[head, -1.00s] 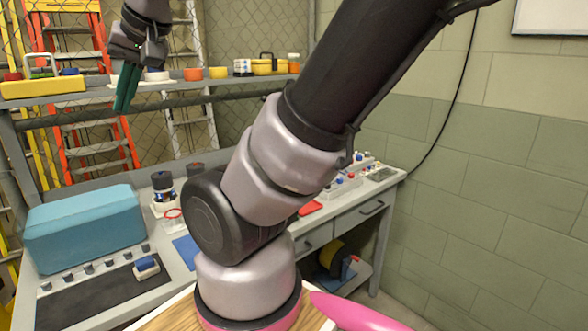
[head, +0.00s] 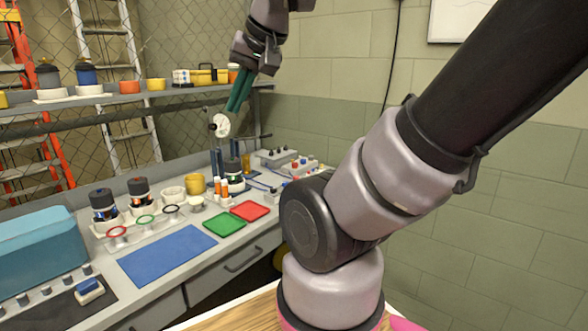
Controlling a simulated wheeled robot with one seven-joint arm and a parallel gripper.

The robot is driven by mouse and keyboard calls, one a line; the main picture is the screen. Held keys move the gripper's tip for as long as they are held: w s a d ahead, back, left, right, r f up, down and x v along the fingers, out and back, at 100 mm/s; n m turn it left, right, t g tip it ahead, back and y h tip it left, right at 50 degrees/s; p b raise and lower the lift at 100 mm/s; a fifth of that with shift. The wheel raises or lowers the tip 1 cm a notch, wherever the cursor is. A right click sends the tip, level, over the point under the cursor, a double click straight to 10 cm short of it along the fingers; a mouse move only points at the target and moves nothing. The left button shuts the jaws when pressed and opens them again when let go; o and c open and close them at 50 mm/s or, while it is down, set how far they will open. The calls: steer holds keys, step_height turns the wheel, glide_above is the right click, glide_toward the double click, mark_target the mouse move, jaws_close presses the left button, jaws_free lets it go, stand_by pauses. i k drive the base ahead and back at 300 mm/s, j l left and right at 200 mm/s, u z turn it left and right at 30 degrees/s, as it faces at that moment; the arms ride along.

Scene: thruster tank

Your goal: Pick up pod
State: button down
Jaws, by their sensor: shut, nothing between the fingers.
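My gripper (head: 238,93) hangs from the arm at the top middle, teal fingers pointing down, shut and empty. It appears above the bench's far part, apart from anything visible. Nothing is labelled as the pod. Two dark canisters with orange-red tops, a left one (head: 104,204) and a right one (head: 141,190), stand upright on the bench in pale holders and may be pods. Another dark canister (head: 232,169) stands farther back in a white base. Two similar canisters, one grey-topped (head: 48,77) and one blue (head: 86,74), stand on the shelf.
The workbench (head: 262,233) holds a blue mat (head: 166,254), green tray (head: 224,226), red tray (head: 250,211) and blue-green box (head: 40,248). A round white gauge (head: 220,125) stands near the fingers. The shelf (head: 125,99) crosses behind. My arm hides the bench's right end.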

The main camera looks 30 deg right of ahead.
mark_target(236, 178)
steer(key=i+j+z, duration=0.2)
steer(key=z, duration=0.15)
steer(key=i+j+z, duration=0.15)
steer(key=j+z, duration=0.25)
steer(key=i, duration=0.1)
steer(key=k+u, duration=0.25)
steer(key=k+j+u, duration=0.1)
steer(key=u, duration=0.15)
steer(key=i+l+u, duration=0.15)
steer(key=l+u, duration=1.05)
steer(key=l, duration=2.05)
